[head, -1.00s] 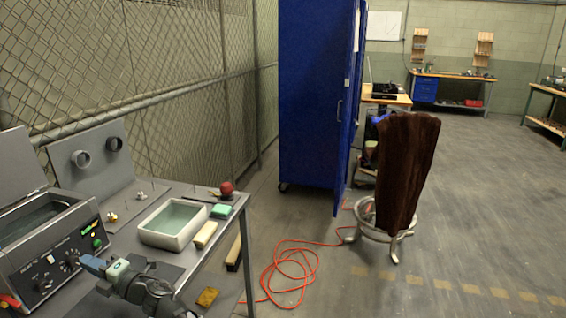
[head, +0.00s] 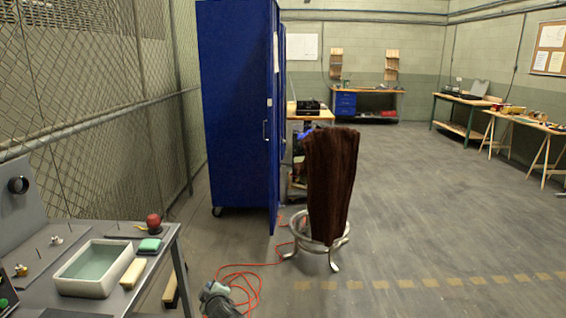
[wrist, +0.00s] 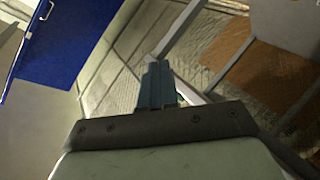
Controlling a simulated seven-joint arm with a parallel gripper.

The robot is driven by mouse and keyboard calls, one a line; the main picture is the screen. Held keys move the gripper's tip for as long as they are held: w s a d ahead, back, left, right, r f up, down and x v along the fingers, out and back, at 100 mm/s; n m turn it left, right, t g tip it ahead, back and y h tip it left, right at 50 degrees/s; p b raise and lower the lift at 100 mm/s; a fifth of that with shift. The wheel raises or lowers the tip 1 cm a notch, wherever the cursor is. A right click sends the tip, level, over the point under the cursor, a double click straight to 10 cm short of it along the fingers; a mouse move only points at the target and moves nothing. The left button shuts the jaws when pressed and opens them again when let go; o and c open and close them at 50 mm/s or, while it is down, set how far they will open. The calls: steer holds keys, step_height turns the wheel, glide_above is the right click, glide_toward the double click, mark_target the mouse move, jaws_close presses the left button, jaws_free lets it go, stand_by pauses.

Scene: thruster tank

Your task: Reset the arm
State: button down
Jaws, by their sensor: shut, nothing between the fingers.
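My gripper (wrist: 158,82) shows in the wrist view with its two blue-grey fingers together and nothing between them. It points out over the room, away from the tabletop, with the fence behind it.
The table holds a white basin (head: 95,268), a cream block (head: 133,273), a green sponge (head: 149,245) and a red ball (head: 153,221). A blue cabinet (head: 235,110) stands behind. A brown cloth-like object (head: 330,185) rises from a ring-shaped stand. An orange cable (head: 243,275) lies on the floor.

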steer(key=d+f+m+g+h, duration=0.2)
steer(key=d+f+m+h, duration=0.3)
steer(key=d, duration=0.7)
steer(key=d+f+m+g+h, duration=0.1)
steer(key=d+f+m+g, duration=0.15)
steer(key=d+f, duration=0.6)
steer(key=s+d+f+m+g, duration=0.35)
steer(key=s+d, duration=0.45)
steer(key=d, duration=0.3)
steer(key=s+d+f+m+g, duration=0.3)
steer(key=s+d+m+g, duration=0.15)
steer(key=s+d, duration=0.5)
steer(key=s+f+g, duration=0.3)
steer(key=s+f, duration=0.7)
steer(key=s, duration=0.4)
steer(key=s+f+g, duration=0.4)
steer(key=s+f, duration=0.6)
steer(key=s, duration=0.4)
steer(key=shift+s+d+f, duration=0.2)
steer(key=shift+s+d, duration=0.15)
